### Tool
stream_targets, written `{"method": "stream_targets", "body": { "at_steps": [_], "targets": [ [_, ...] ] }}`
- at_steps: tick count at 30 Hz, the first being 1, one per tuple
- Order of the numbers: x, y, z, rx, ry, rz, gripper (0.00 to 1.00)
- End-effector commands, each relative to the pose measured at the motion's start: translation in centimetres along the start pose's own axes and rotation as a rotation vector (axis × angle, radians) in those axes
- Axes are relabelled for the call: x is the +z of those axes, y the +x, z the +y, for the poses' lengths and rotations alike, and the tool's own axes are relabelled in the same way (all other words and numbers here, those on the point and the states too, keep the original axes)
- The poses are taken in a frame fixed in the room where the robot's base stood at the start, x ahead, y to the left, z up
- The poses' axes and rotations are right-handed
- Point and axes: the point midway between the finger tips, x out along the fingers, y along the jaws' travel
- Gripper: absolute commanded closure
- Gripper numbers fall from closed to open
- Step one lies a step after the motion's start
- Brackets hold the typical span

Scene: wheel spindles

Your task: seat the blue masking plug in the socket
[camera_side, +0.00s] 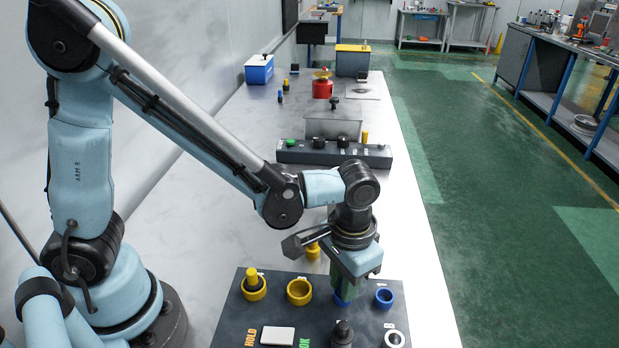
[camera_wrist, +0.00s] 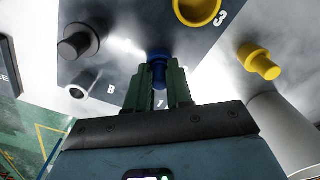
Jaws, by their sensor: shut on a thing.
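My gripper (camera_wrist: 158,92) points down over the dark panel, its green fingers shut on the blue masking plug (camera_wrist: 158,70). In the side view, my gripper (camera_side: 347,284) hides most of the plug, and only a little blue (camera_side: 342,299) shows below the fingers. I cannot tell whether the plug touches the panel. An open blue ring socket (camera_side: 384,298) sits on the panel to the right of the plug, apart from it and empty. In the wrist view this socket is hidden behind my gripper; a "1" label shows between the fingers.
The panel (camera_side: 232,325) also bears an empty yellow ring (camera_side: 299,291), a yellow ring with a yellow plug (camera_side: 252,280), a black knob-like plug (camera_side: 343,331) and a white ring (camera_side: 395,339). A loose yellow plug (camera_side: 313,251) stands behind the panel. A control box (camera_side: 335,152) lies farther back.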

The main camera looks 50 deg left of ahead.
Motion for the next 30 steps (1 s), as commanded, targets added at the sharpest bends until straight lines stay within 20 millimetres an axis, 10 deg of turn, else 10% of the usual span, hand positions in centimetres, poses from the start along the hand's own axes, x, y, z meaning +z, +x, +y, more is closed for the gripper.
{"method": "stream_targets", "body": {
  "at_steps": [3,4,8,30],
  "targets": [
    [-0.1,0.9,0.0,0.004,0.0,0.018,1.0],
    [-0.1,0.9,0.0,0.004,0.0,0.019,0.75],
    [-0.1,0.9,0.0,0.003,0.0,0.019,0.55],
    [0.1,-7.8,0.0,0.004,0.0,0.013,0.54]
  ]
}}
